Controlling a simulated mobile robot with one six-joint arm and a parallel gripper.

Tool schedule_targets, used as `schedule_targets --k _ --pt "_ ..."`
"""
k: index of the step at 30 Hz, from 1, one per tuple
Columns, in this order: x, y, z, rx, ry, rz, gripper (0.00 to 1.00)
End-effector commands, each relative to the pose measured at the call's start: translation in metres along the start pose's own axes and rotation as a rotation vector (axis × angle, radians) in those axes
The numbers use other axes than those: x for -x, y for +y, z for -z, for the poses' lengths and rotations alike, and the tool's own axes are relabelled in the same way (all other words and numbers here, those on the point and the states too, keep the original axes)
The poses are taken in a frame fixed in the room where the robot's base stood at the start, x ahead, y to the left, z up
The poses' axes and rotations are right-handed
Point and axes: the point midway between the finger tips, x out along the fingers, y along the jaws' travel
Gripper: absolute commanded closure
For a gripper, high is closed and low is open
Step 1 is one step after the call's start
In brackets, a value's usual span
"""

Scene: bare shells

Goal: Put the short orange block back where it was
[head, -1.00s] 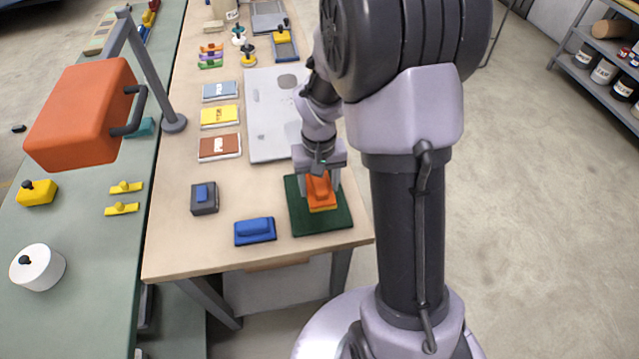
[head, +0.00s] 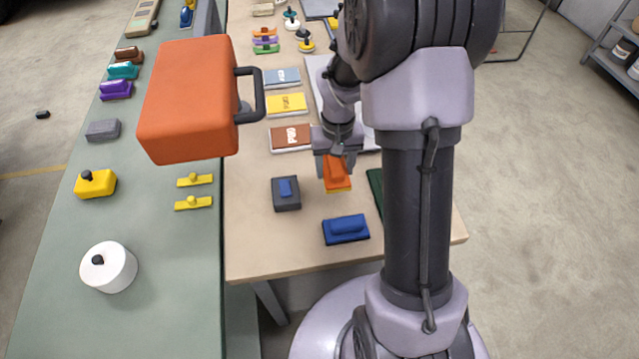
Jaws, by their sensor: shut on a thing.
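My gripper (head: 336,163) is shut on the orange block (head: 337,178), which has a raised orange top and a yellow lower edge. The block is over the wooden table, left of the dark green mat (head: 375,188) and behind the blue block (head: 346,229). I cannot tell how high it is above the table. The mat is mostly hidden behind my arm's column; only its left edge shows. The dark grey block with a blue knob (head: 286,194) is to the left of the held block.
Brown (head: 291,137), yellow (head: 286,104) and pale blue (head: 282,78) flat boxes lie behind. A light grey panel (head: 370,138) is partly hidden by my arm. A large orange case-like shape (head: 187,100) overhangs the green bench (head: 160,235) at left. Bare tabletop (head: 270,245) shows in front.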

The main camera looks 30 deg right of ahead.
Motion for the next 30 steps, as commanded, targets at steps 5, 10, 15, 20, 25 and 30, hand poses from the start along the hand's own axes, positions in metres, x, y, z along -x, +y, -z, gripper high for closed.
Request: schedule_targets --k 5,10,15,20,25,30 --pt "-0.041 0.0 -0.001 0.001 -0.002 0.0 1.0" --pt "-0.065 0.0 0.0 0.0 -0.001 0.0 1.0" --pt "-0.062 0.0 0.0 0.0 0.001 0.0 1.0" --pt "-0.065 0.0 0.0 0.0 0.0 0.0 0.37" --pt "-0.065 0.0 0.0 0.0 0.001 0.0 0.21" --pt "-0.065 0.0 0.0 0.0 0.0 0.0 0.21"
